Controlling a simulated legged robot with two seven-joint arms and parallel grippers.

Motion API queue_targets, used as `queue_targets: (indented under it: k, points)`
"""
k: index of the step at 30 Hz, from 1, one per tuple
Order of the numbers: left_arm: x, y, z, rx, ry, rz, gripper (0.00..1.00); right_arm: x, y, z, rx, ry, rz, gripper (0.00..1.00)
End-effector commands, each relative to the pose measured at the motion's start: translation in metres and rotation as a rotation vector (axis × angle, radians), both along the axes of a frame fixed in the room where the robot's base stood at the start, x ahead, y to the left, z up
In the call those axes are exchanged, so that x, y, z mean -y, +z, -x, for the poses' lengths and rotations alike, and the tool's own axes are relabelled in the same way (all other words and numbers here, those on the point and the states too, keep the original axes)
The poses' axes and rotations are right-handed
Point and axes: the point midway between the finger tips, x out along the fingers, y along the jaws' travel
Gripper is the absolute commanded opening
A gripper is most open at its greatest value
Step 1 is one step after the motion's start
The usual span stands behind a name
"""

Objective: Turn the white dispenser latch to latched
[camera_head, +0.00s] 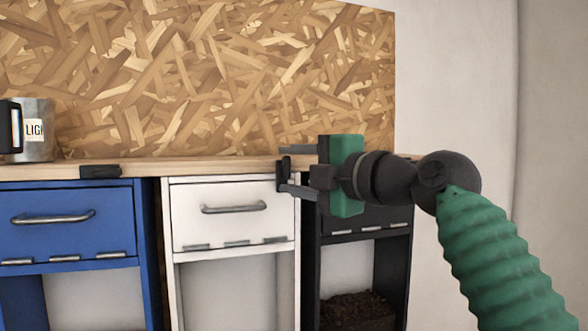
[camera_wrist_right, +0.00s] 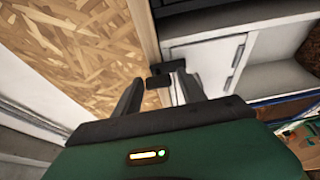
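The white dispenser (camera_head: 222,222) stands in the middle of the row, its front flap closed and its bar handle level. A dark latch (camera_head: 284,172) is at its upper right corner by the wooden counter edge, partly mixed with my fingers in sight. My right gripper (camera_head: 298,172) comes in from the right, its two fingers apart at the latch. In the right wrist view, the latch (camera_wrist_right: 160,81) shows between or just beyond the fingertips of the open gripper (camera_wrist_right: 160,90). I cannot tell whether a finger touches it. My left gripper is not in view.
A blue dispenser (camera_head: 70,222) with a level dark latch (camera_head: 100,171) stands at left. A black dispenser (camera_head: 365,232) stands at right, partly behind my gripper, with dark beans (camera_head: 355,311) below. A metal mug (camera_head: 38,130) stands on the wooden counter (camera_head: 200,168) before a chipboard panel.

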Motion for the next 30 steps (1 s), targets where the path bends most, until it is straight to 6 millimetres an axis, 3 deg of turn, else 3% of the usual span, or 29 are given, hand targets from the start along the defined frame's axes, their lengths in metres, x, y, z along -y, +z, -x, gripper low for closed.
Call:
queue_targets:
  k: [10,14,22,30]
  points:
    - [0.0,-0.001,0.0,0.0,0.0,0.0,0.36,0.0,0.002,0.002,0.002,0.001,-0.003,0.58]
    - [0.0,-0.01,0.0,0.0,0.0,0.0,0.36,0.008,0.0,0.011,0.005,-0.002,-0.005,0.58]
    - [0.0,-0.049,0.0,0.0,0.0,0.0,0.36,0.056,-0.005,0.064,0.007,-0.006,-0.003,0.58]
    - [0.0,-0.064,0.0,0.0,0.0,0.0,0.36,0.099,-0.001,0.113,0.002,-0.003,-0.003,0.58]
